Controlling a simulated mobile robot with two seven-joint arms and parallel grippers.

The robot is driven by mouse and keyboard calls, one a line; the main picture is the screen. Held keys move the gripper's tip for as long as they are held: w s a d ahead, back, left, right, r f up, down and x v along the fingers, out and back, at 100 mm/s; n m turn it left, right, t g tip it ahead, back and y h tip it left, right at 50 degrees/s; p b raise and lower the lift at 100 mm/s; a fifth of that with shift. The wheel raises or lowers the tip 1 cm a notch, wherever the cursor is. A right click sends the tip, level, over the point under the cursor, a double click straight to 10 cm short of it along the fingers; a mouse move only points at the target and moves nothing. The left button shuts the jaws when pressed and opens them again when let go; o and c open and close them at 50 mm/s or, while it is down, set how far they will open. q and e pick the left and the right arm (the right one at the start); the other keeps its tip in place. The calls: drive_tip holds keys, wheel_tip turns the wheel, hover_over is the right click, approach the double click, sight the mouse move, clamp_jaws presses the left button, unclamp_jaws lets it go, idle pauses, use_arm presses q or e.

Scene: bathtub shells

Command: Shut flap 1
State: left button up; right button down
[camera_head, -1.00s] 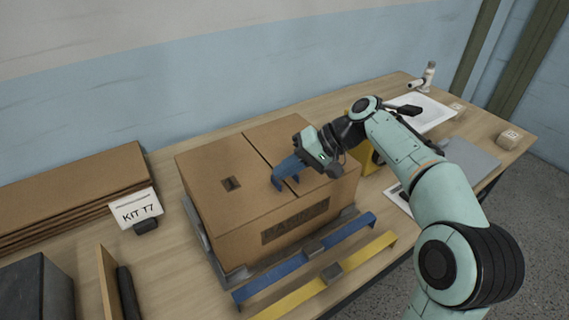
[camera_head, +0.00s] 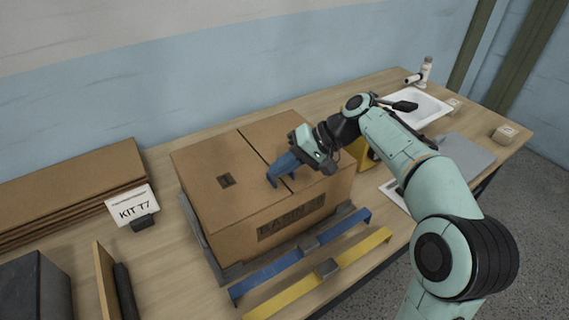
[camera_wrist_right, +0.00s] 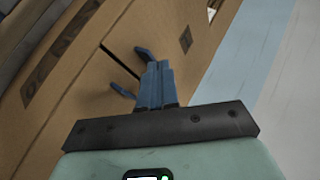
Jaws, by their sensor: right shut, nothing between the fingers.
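A cardboard box (camera_head: 215,205) stands on the workbench with its two top flaps lying about flat and a dark seam between them. The left top flap (camera_head: 205,165) has a small dark square mark. The right top flap (camera_head: 270,133) lies partly behind my gripper. Neither flap shows a number, so I cannot tell which is flap 1. My right gripper (camera_head: 277,178) is shut and empty, with its blue fingers at the box top near the seam. In the right wrist view the fingers (camera_wrist_right: 150,85) are over the cardboard next to the seam; contact is unclear. My left gripper is not in view.
A blue bar (camera_head: 300,257) and a yellow bar (camera_head: 325,272) lie in front of the box. Flat cardboard sheets (camera_head: 70,190) and a "KIT T7" sign (camera_head: 132,206) are at the left.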

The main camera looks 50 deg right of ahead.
wheel_tip(320, 180, up, 4)
drive_tip(key=p, duration=0.2)
drive_tip(key=shift+r+p, duration=0.2)
drive_tip(key=shift+p, duration=0.1)
drive_tip(key=shift+s+d+b, duration=0.35)
drive_tip(key=shift+s+d, duration=0.55)
drive_tip(key=shift+d, duration=0.3)
drive_tip(key=s+d+r, duration=0.2)
drive_tip(key=s+d, duration=0.2)
drive_tip(key=d, duration=0.1)
drive_tip(key=shift+r+p, duration=0.25)
drive_tip(key=shift+p, duration=0.15)
drive_tip(key=shift+s, duration=0.1)
